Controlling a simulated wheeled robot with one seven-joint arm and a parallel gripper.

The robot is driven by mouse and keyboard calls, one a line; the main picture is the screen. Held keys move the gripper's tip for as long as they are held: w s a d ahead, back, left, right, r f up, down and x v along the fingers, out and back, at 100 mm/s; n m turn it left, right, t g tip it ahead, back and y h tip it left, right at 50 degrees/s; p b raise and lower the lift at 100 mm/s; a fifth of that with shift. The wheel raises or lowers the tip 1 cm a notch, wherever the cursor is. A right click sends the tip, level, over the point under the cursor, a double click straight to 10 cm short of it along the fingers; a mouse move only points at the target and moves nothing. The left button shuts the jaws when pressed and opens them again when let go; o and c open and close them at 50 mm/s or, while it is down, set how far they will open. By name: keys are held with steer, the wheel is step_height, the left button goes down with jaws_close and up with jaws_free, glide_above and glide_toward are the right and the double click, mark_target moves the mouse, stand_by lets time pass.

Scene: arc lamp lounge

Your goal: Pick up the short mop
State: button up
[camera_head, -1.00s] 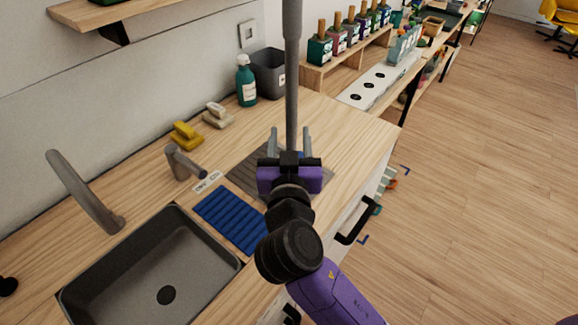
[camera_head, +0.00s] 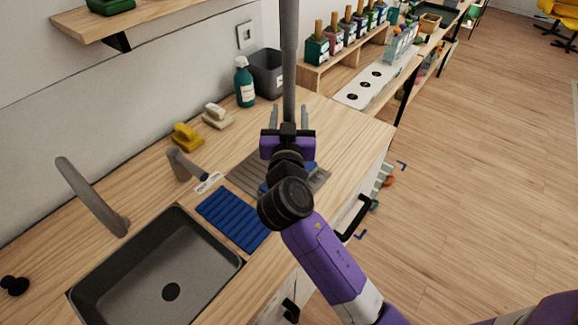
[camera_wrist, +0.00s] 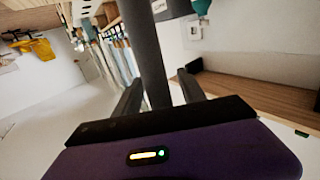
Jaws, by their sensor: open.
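A grey upright pole (camera_head: 289,60), which looks like the short mop's handle, rises from the counter past the top edge of the head view. A blue part (camera_head: 309,168) shows low behind my wrist, probably the mop head, mostly hidden. My gripper (camera_head: 288,118) is open, its two fingers on either side of the pole. In the wrist view the dark pole (camera_wrist: 146,50) stands between the open fingers of my gripper (camera_wrist: 159,78), apparently not clamped. Contact with the fingers cannot be told.
A grey ribbed mat (camera_head: 250,177) lies under the pole. A blue ribbed mat (camera_head: 232,218), a sink (camera_head: 110,290) and a tap (camera_head: 90,195) are nearer left. Sponges, a teal bottle (camera_head: 244,85) and a grey bin (camera_head: 268,75) line the wall.

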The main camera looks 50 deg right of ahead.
jaws_close()
stand_by(1.3)
